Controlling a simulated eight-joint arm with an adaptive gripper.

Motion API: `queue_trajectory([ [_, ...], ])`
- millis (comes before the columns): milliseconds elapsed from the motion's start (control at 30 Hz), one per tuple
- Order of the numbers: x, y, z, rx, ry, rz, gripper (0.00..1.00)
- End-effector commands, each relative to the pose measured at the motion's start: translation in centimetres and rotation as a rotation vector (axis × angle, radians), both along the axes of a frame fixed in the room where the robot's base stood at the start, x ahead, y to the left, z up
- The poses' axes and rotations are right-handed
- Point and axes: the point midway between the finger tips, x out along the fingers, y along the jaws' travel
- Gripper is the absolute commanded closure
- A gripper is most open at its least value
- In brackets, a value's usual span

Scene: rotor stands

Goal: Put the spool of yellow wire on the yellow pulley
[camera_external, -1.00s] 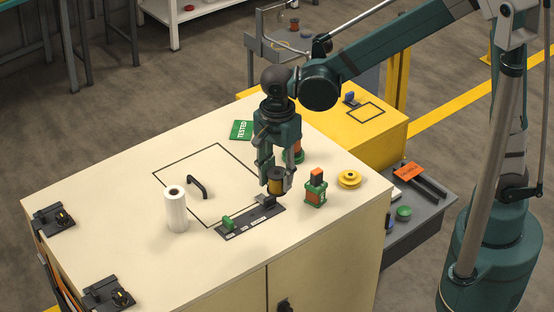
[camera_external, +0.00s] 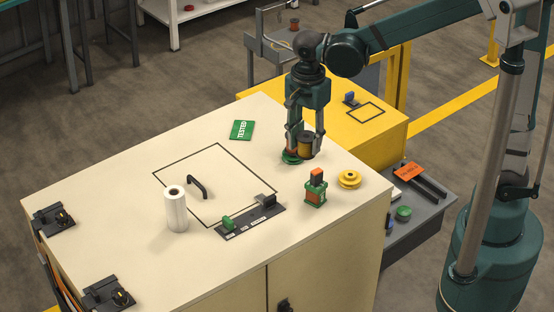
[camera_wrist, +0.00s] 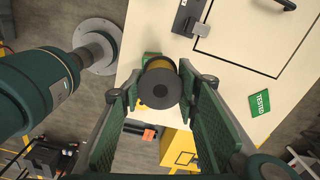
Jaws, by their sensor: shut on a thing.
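The spool of yellow wire (camera_external: 306,147) has dark end flanges and hangs upright in my gripper (camera_external: 305,141), above the bench top. In the wrist view, the spool (camera_wrist: 160,88) sits between the fingers of my gripper (camera_wrist: 159,92), its dark flange towards the camera. The yellow pulley (camera_external: 349,180) lies on the bench top near its right edge, to the right of and nearer the camera than my gripper. Nothing sits on it.
A green-and-orange block (camera_external: 315,188) stands left of the yellow pulley. A dark strip (camera_external: 240,224), a white roll (camera_external: 175,209) and a black handle (camera_external: 198,187) are further left.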

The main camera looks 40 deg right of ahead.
Motion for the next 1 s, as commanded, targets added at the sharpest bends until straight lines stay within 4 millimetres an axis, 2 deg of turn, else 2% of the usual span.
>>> queue_trajectory([
  [100,0.3,-2.9,0.1,0.000,0.000,-0.007,0.83],
  [500,0.1,-11.6,-0.1,0.000,-0.001,-0.010,0.83],
  [700,-0.4,-14.7,-0.2,0.000,-0.001,-0.010,0.83],
  [1000,-1.0,-17.7,-0.3,0.001,-0.002,-0.011,0.83],
])
